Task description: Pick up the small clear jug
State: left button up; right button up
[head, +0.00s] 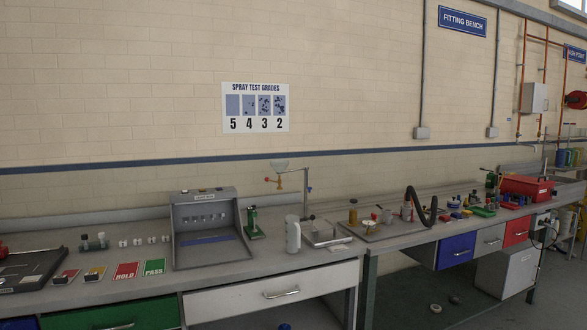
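A small pale, translucent-looking jug (292,236) stands upright on the grey bench near its front edge, above a white drawer. Its handle appears to be on the right side. Neither of my grippers is in view.
The grey sloped box (207,252), a green device (253,224) and a stand with a glass funnel (280,165) surround the jug. HOLD (126,271) and PASS (154,267) cards lie left.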

aim_at(292, 223)
jog(key=i+j, duration=0.8)
